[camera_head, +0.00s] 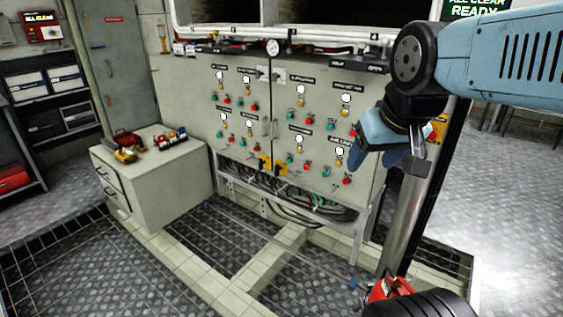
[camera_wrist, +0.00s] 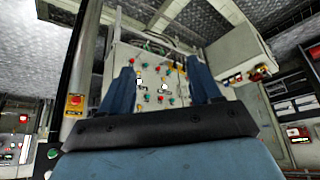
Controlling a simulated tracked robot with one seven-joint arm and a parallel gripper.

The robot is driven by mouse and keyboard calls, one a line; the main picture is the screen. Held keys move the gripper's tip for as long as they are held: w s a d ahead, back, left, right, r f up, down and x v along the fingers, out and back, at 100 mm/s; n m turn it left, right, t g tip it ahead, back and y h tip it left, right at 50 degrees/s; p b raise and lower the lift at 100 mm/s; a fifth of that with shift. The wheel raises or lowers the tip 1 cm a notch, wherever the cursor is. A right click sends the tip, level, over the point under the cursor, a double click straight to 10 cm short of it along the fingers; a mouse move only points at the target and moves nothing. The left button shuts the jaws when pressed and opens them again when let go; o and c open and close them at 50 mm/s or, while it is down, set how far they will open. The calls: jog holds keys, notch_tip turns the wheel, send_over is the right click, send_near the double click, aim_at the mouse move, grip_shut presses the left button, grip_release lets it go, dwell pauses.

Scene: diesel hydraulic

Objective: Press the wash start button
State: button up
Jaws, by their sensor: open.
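I cannot read which control is the wash start button; the labels are too small. Pale control cabinet doors (camera_head: 240,135) carry several groups of green and red buttons, each with a white lamp and a label above. The cabinet also shows in the wrist view (camera_wrist: 150,60), seen upside down between the fingers. My gripper (camera_head: 378,150) is open and empty in front of the right side of the cabinet. Its blue fingers also show apart in the wrist view (camera_wrist: 163,88). The gripper and forearm hide part of the right edge of the cabinet.
A yellow box with a red button (camera_wrist: 75,103) is on the post beside the cabinet. A green button (camera_wrist: 53,153) sits on a grey box at lower left of the wrist view. A drawer unit (camera_head: 165,185) stands left. Hoses (camera_head: 290,195) run under the cabinet.

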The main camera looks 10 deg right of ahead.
grip_shut()
dwell(0.3)
dwell(1.2)
